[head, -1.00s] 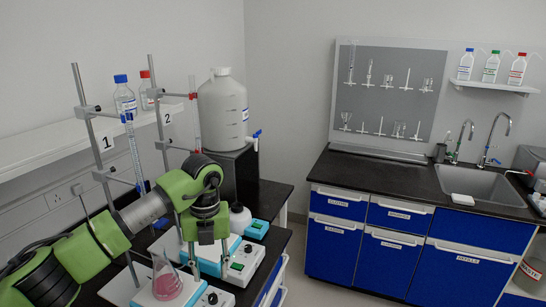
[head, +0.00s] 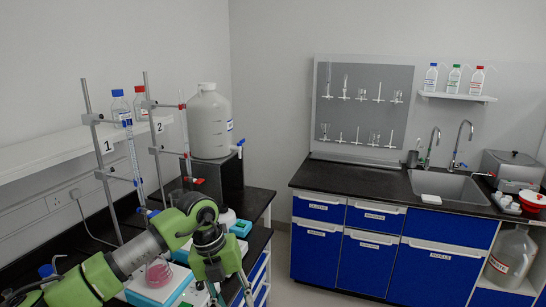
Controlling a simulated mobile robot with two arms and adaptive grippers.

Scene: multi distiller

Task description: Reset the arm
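My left arm (head: 140,247) is green and grey and comes in from the lower left. Its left gripper (head: 229,292) points down near the front edge of the left bench, with its fingers apart and nothing seen between them. The fingertips are near the bottom of the picture. A flask with pink liquid (head: 158,273) stands on a white and blue stirrer (head: 172,290), left of the gripper and partly behind my arm. My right gripper is not in view.
Burette stands (head: 101,160) and a large white carboy (head: 209,121) on a black block (head: 215,180) stand along the left bench. Blue drawers (head: 345,245) with a sink (head: 450,187) are at the right. Open floor (head: 285,290) lies between.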

